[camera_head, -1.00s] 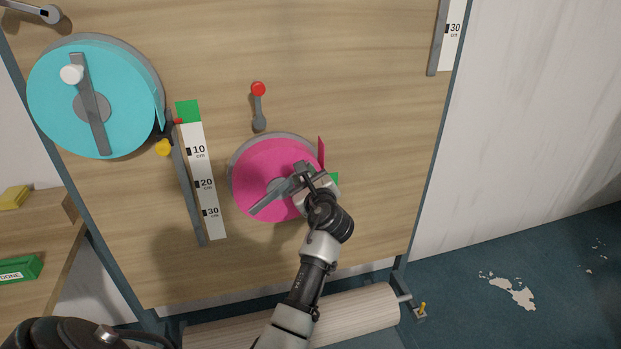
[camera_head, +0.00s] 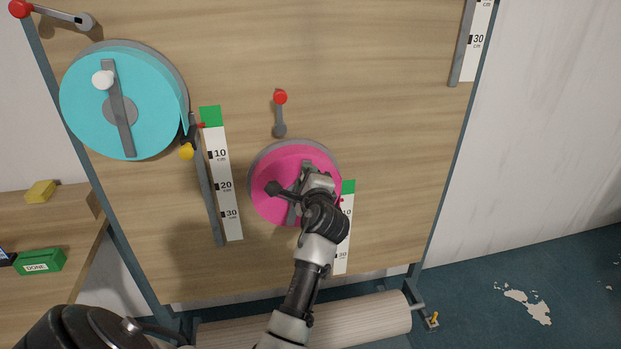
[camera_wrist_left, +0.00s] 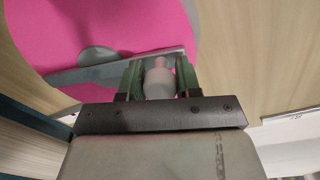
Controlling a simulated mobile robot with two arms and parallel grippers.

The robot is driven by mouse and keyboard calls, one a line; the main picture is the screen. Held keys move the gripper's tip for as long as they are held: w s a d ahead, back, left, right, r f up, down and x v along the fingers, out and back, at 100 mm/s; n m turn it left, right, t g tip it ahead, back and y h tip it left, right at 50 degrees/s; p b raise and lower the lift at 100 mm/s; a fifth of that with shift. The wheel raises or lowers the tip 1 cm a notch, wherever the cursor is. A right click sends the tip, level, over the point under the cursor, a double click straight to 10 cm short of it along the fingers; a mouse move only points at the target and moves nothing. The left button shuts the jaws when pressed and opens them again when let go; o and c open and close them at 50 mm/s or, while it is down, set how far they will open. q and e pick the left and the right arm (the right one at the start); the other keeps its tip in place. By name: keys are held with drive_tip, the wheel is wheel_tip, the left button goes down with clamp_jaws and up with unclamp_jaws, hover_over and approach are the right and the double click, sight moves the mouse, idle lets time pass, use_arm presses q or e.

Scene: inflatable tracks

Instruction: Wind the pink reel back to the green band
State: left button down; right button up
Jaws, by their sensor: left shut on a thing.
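My left gripper (camera_head: 312,180) is in front of the reel's right half. In the left wrist view its fingers (camera_wrist_left: 160,82) are shut on the pale crank knob (camera_wrist_left: 158,84). The green band (camera_head: 348,186) tops a white scale (camera_head: 341,262) just right of the reel. My wrist partly hides the scale. A small red spot shows beside the scale, below the band.
The cyan reel (camera_head: 75,110) with a white knob (camera_head: 103,80) is at upper left, beside another green-topped scale (camera_head: 222,170). A red-knobbed lever (camera_head: 280,98) sits above the pink reel. A pale roll (camera_head: 370,318) lies below the board. A shelf with a green DONE box (camera_head: 40,262) is at left.

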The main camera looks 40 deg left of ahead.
use_arm(q)
drive_tip(key=shift+a, duration=0.1)
idle(0.3)
drive_tip(key=c, duration=0.8)
unclamp_jaws()
